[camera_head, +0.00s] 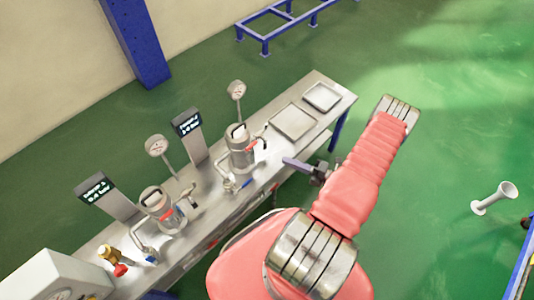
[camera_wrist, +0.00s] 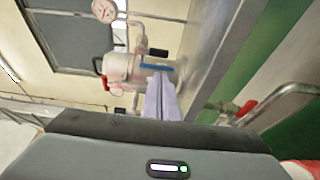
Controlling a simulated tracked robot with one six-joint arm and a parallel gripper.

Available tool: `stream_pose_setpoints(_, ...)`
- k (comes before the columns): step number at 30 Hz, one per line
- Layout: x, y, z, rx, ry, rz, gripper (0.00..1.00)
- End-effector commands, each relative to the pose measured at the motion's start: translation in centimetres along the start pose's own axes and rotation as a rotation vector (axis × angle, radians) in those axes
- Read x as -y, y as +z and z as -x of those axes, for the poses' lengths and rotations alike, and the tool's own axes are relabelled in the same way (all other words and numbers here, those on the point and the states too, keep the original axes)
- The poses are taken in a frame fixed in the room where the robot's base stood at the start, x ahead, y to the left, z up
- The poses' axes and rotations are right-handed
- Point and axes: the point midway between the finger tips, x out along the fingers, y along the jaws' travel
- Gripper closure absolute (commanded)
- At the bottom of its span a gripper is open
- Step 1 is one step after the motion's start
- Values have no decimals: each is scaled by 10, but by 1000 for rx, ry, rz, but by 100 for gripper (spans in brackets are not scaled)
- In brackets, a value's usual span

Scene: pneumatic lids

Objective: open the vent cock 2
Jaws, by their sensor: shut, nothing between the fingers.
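My gripper (camera_head: 288,161) is in front of the bench's near side, by the right-hand steel vessel (camera_head: 241,158). Its two pale fingers are together and empty. In the wrist view my gripper (camera_wrist: 161,82) points at a steel vessel (camera_wrist: 131,69), with the fingertips just below a blue lever (camera_wrist: 157,67) in the picture. I cannot tell whether they touch it. Red handles also show, one left of the vessel (camera_wrist: 106,83) and one on a pipe at right (camera_wrist: 250,108). No label reads "vent cock 2", so I cannot tell which handle it is.
The left vessel (camera_head: 160,207), display posts (camera_head: 187,123) and dial gauges (camera_head: 156,145) stand on the steel bench (camera_head: 318,79). Two flat trays (camera_head: 293,122) lie at its far end. A brass-and-red fitting (camera_head: 112,262) is at lower left.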

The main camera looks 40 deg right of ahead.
Motion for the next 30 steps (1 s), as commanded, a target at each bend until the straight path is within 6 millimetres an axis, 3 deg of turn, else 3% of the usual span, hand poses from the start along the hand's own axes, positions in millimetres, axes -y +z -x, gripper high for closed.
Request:
stream_pose_setpoints(11,0,0,-10,-3,-1,2,100)
stream_pose_setpoints(30,0,-2,-84,-6,-1,3,100)
